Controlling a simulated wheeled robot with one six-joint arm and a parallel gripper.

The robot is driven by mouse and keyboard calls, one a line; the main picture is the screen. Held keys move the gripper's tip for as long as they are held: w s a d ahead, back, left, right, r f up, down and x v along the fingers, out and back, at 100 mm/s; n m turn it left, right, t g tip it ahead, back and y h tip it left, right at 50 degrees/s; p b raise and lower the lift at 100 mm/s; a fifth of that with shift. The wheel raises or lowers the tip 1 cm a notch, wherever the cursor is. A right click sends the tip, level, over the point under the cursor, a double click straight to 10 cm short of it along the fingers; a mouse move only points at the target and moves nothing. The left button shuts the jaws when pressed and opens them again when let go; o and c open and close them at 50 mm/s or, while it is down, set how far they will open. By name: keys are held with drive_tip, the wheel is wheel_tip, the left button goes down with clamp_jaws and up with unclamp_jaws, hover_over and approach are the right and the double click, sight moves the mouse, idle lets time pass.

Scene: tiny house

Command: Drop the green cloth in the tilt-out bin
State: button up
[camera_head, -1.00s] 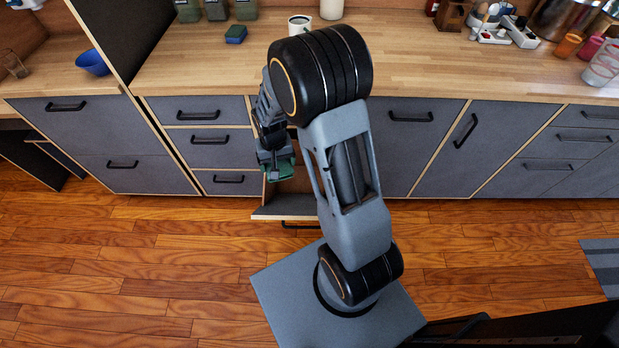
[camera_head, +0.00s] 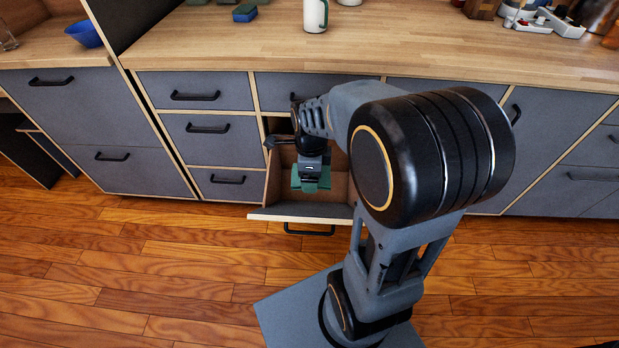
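The tilt-out bin (camera_head: 275,214) is open at the front of the lower cabinets, its front panel leaning outward and its brown inside showing. My gripper (camera_head: 311,184) is over the bin's opening, seen from above and behind. The green cloth (camera_head: 310,178) shows at the fingers, with green on both sides of them. The gripper appears shut on it. The fingertips are partly hidden by the cloth and the wrist. My arm covers the right part of the bin.
Grey drawers (camera_head: 211,140) stand left of the bin. The wooden floor (camera_head: 150,270) in front is clear.

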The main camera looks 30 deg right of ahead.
drive_tip(key=w+d+f+b, duration=0.1)
drive_tip(key=w, duration=0.1)
drive_tip(key=w+d+f+b, duration=0.1)
drive_tip(key=w, duration=0.1)
drive_tip(key=w+d+f+b, duration=0.1)
drive_tip(key=w, duration=0.1)
drive_tip(key=shift+w+d+f, duration=0.1)
drive_tip(key=shift+d+f, duration=0.1)
drive_tip(key=shift+f, duration=0.2)
drive_tip(key=shift+w+d+f+b, duration=0.15)
drive_tip(key=shift+w+d+f, duration=0.15)
drive_tip(key=shift+w, duration=0.25)
drive_tip(key=shift+w+d+f+b, duration=0.15)
drive_tip(key=shift+w+d, duration=0.15)
drive_tip(key=shift+w, duration=0.2)
drive_tip(key=o, duration=0.7)
drive_tip(key=shift+r, duration=0.1)
drive_tip(key=shift+r+p, duration=3.55)
drive_tip(key=shift+r, duration=0.4)
